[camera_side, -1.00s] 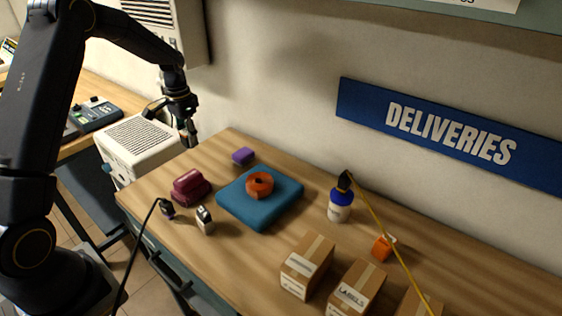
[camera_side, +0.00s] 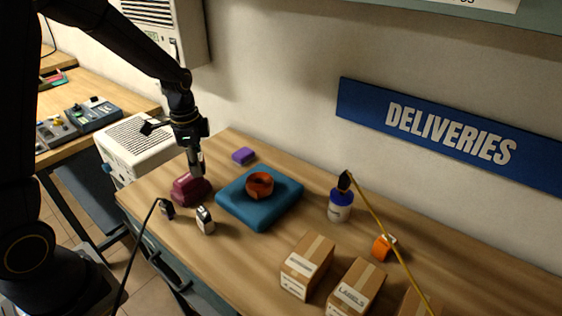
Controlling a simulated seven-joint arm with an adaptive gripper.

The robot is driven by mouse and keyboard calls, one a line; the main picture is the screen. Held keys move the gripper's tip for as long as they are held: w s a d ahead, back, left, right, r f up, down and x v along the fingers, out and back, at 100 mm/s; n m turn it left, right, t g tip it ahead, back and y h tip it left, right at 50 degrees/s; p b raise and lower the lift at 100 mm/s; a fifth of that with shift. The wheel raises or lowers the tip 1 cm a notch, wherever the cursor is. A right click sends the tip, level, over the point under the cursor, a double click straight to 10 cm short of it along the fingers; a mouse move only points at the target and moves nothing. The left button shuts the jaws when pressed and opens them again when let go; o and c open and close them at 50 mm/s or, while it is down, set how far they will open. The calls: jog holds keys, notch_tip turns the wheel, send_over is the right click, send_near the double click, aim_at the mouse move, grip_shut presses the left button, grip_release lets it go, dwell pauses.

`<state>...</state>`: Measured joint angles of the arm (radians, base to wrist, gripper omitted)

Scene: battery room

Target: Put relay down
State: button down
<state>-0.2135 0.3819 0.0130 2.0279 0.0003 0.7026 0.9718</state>
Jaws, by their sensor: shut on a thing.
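My gripper (camera_side: 195,164) points down at the far left part of the wooden table, just above and behind a maroon block-shaped object (camera_side: 188,190). It is shut on the relay, a small greyish piece mostly hidden by the fingers. I cannot tell from this angle whether the relay or the fingertips touch the maroon object, which they partly overlap in the picture.
A purple block (camera_side: 243,156) lies behind. Small dark-and-white items (camera_side: 205,220) stand in front. A blue-capped bottle (camera_side: 340,206) and cardboard boxes (camera_side: 307,265) are farther right.

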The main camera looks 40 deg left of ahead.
jog(key=s+d+f+m, duration=0.1)
jog(key=d+m, duration=0.4)
jog(key=d, duration=0.5)
jog(key=m, duration=0.4)
send_over(248, 259)
jog(key=a, duration=0.1)
jog(key=f, duration=0.6)
jog(key=d+f, duration=0.1)
jog(key=f, duration=0.1)
jog(key=shift+f, duration=0.45)
jog(key=shift+f, duration=0.15)
jog(key=c, duration=0.7)
grip_release()
